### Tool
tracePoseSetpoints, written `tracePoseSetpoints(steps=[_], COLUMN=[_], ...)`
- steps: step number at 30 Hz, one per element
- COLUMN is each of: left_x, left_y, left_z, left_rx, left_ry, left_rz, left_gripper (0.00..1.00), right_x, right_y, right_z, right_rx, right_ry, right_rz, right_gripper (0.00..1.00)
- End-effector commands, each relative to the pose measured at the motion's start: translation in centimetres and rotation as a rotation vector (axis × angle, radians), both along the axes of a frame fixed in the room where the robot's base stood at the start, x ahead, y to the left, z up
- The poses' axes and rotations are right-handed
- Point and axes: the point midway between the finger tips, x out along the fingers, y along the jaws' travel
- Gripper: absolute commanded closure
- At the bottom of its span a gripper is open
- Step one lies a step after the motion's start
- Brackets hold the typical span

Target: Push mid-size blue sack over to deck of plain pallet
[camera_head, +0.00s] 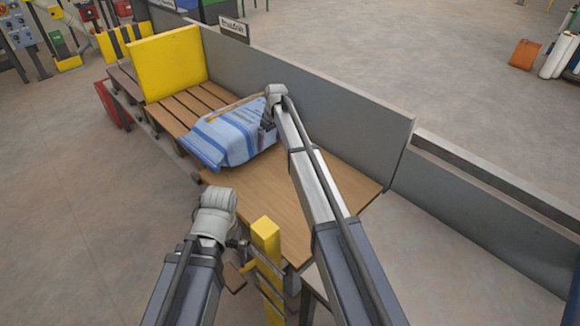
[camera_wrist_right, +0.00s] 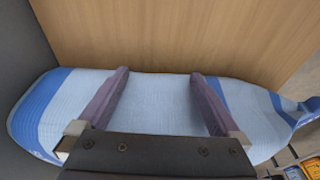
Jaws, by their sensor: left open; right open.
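The blue sack (camera_head: 228,136), pale blue with darker stripes, lies on its side where the smooth wooden board (camera_head: 322,190) meets a slatted wooden deck (camera_head: 180,112), which looks like the pallet. My right gripper (camera_head: 266,124) is at the sack's right end, pointing down. In the right wrist view its open fingers (camera_wrist_right: 159,76) are spread over the sack (camera_wrist_right: 160,100), with nothing clearly gripped. Whether they touch it I cannot tell. My left gripper (camera_head: 243,252) is open and empty, low beside a yellow post, away from the sack.
A yellow panel (camera_head: 168,62) stands upright at the deck's far end. A grey wall (camera_head: 330,100) runs along the back right side. The yellow post (camera_head: 266,240) stands near my left gripper. The slats between sack and yellow panel are clear.

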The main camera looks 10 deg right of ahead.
Motion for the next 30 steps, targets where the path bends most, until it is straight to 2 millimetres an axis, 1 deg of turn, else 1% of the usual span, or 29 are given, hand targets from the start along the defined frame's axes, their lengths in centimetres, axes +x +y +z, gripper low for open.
tracePoseSetpoints(steps=[1,6,11,14,17,30], left_x=[0.0,0.0,0.0,0.0,0.0,0.0], left_y=[0.0,0.0,0.0,0.0,0.0,0.0], left_z=[0.0,0.0,0.0,0.3,1.3,8.1], left_rx=[0.0,0.0,0.0,0.0,0.0,0.0], left_ry=[0.0,0.0,0.0,0.0,0.0,0.0], left_rz=[0.0,0.0,0.0,0.0,0.0,0.0], left_gripper=[0.0,0.0,0.0,0.0,0.0,0.0], right_x=[-0.6,-2.0,-2.2,-2.2,-2.2,-2.2], right_y=[-0.3,-1.1,-1.3,-1.3,-1.3,-1.3], right_z=[0.0,0.0,0.0,0.3,1.3,8.1], right_rx=[0.0,0.0,-0.001,-0.001,-0.001,-0.001], right_ry=[0.0,0.0,0.001,0.001,0.001,0.001], right_rz=[-0.001,-0.001,0.0,0.0,0.0,0.0], right_gripper=[0.0,0.0,0.0,0.0,0.0,0.0])
